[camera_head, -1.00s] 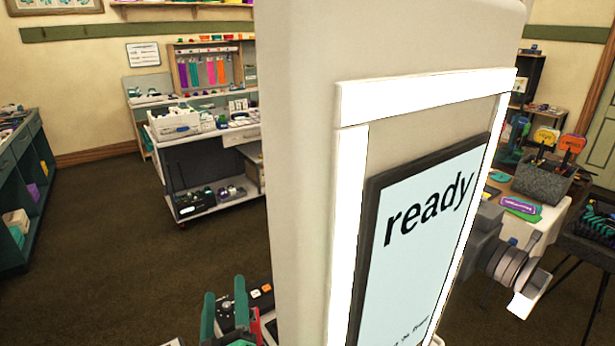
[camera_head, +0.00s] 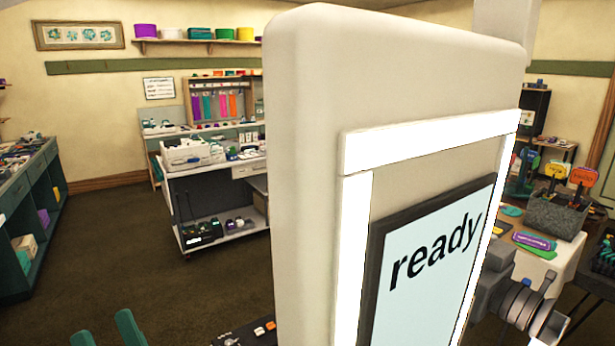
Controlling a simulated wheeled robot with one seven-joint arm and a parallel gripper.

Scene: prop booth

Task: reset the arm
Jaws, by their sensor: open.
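My gripper (camera_head: 106,328) shows at the bottom left edge in the head view, as two teal fingertips pointing up with a gap between them. It is open, and nothing shows between the tips. The rest of the gripper and the arm are cut off below the frame. The fingertips are left of the tall cream booth panel (camera_head: 305,150) and apart from it.
The panel carries a white light frame (camera_head: 430,140) and a screen reading "ready" (camera_head: 435,260). A dark box with orange buttons (camera_head: 262,331) is at the bottom. A grey camera-like device (camera_head: 515,300) is right. Shelves (camera_head: 205,185) stand behind; open floor (camera_head: 120,250) lies left.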

